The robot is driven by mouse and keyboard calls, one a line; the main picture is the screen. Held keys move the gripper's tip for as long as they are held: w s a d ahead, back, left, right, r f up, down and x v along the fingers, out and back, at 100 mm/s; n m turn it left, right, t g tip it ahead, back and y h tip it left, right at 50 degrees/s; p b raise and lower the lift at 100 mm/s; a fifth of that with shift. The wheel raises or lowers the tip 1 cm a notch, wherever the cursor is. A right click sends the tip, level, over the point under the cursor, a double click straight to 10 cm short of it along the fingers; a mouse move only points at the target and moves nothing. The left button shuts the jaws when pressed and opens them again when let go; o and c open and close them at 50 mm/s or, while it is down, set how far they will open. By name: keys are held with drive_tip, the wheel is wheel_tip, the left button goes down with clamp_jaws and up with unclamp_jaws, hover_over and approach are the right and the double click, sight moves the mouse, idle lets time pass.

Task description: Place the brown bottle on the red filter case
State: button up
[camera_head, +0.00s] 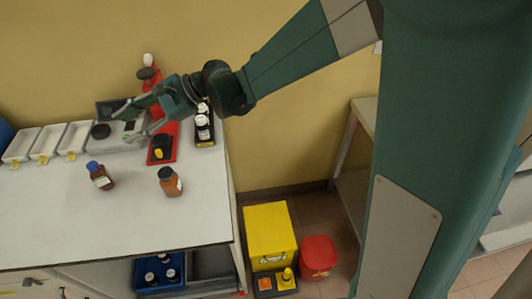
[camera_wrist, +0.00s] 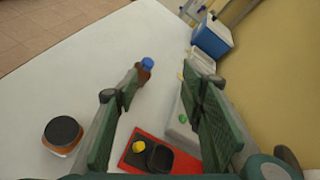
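A brown bottle with a dark cap and pale label (camera_head: 170,183) stands upright on the white bench. Another brown bottle, with a blue cap (camera_head: 101,176), stands to its left. In the wrist view the dark-capped bottle (camera_wrist: 62,134) is at lower left and the blue-capped one (camera_wrist: 145,70) is beyond my left finger. A flat red piece (camera_head: 172,136), which looks like the filter case, carries a black part and a yellow part; it also shows in the wrist view (camera_wrist: 128,160). My gripper (camera_head: 128,123) is open and empty above the bench, behind both bottles.
A grey scale-like device (camera_head: 130,144) lies under my gripper. White trays (camera_head: 47,142) stand to its left. Dark bottles with white caps (camera_head: 203,127) stand at the right edge. The front of the bench is clear. A yellow cabinet (camera_head: 270,230) and red bin (camera_head: 318,254) are on the floor.

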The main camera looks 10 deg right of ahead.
drive_tip(key=s+d+n+t+h, duration=0.2)
drive_tip(key=s+d, duration=0.4)
drive_tip(key=d, duration=1)
drive_tip(key=s+d+f+n+t+h, duration=0.1)
drive_tip(key=s+d+n+t+h, duration=0.2)
drive_tip(key=d, duration=1.4)
drive_tip(key=s+d+f+n+t+h, duration=0.1)
drive_tip(key=s+d+n+t+h, duration=0.2)
drive_tip(key=d, duration=1.4)
drive_tip(key=s+n+h, duration=0.2)
drive_tip(key=s+h, duration=0.3)
drive_tip(key=s, duration=0.2)
drive_tip(key=shift+s+d+n, duration=0.15)
drive_tip(key=shift+s+n, duration=0.25)
drive_tip(key=shift+f, duration=0.1)
